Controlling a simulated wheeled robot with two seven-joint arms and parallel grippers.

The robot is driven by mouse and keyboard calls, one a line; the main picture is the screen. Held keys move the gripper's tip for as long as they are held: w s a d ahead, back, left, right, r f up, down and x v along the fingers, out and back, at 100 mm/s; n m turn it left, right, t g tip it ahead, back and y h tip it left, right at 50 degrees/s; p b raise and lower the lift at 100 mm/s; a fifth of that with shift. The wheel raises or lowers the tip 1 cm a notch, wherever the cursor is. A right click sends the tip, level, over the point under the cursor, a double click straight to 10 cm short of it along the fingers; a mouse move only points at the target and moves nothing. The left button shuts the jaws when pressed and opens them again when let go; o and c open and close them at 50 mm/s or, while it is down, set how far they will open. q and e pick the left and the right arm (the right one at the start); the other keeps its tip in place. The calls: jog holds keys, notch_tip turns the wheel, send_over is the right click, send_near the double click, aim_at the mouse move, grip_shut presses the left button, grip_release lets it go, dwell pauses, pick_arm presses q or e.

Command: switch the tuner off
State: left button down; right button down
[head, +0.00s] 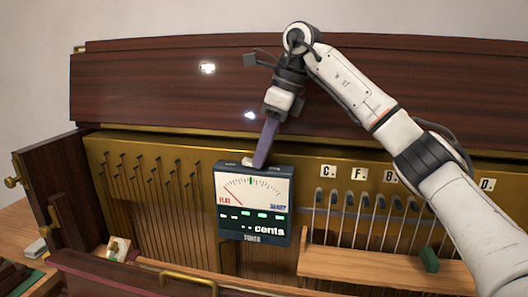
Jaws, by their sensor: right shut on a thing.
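The tuner (250,203) is a dark box with a pale dial, standing upright against the brass-coloured plate in the middle of the head view. Its needle leans toward FLAT, and its lower display shows lit green marks and "cents". A small pale piece (247,161) sits on its top edge. My right gripper (276,111) is above the tuner, shut on a flat purple strip (265,143). The strip slants down, its lower end at the tuner's top beside the pale piece; I cannot tell whether they touch. My left gripper is not in view.
A wooden ledge (385,271) with a green block (430,260) lies right of the tuner, below hanging rods and letter tags. An open wooden panel (52,180) stands at left. A brass handle (188,280) crosses the bottom. The dark piano board (160,85) rises behind.

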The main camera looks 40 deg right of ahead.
jog(key=shift+w+a+r+g+h, duration=0.1)
jog(key=shift+w+a+g+h, duration=0.1)
jog(key=shift+g+h, duration=0.4)
jog(key=shift+w+a+r+g+h, duration=0.1)
jog(key=shift+w+a+g+h, duration=0.1)
jog(key=shift+g+h, duration=0.4)
jog(key=c, duration=1.6)
grip_release()
jog(key=shift+c, duration=0.2)
jog(key=shift+r, duration=0.1)
